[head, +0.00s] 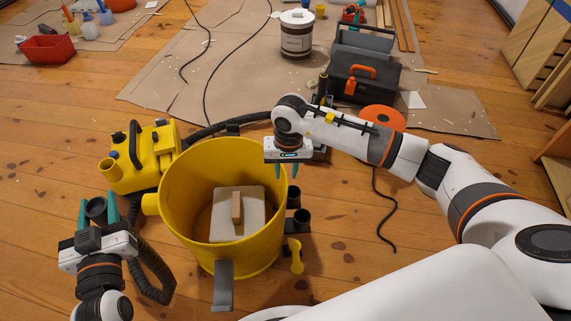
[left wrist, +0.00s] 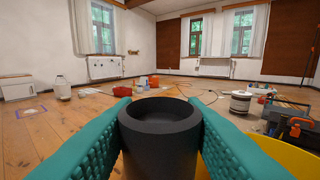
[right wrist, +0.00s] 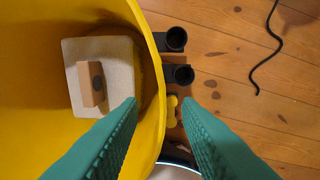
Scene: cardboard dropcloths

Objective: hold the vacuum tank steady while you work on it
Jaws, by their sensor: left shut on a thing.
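The yellow vacuum tank (head: 180,215) stands open on the floor in the head view. Inside it lies a pale slab with a wooden block on it (head: 224,216). My left gripper (head: 97,210) is left of the tank, shut on a black hose end (left wrist: 160,125), a round hollow cuff held upright between its teal fingers. My right gripper (head: 286,171) is open at the tank's right rim. In the right wrist view its fingers (right wrist: 160,125) are spread, with the tank wall (right wrist: 153,60) showing between them; contact cannot be told.
The yellow vacuum head (head: 143,160) lies behind left of the tank. Black sockets (head: 298,220) and a yellow lever (head: 296,256) sit on the tank's right side. A toolbox (head: 362,80), an orange disc (head: 382,118) and a bucket (head: 297,35) stand farther back.

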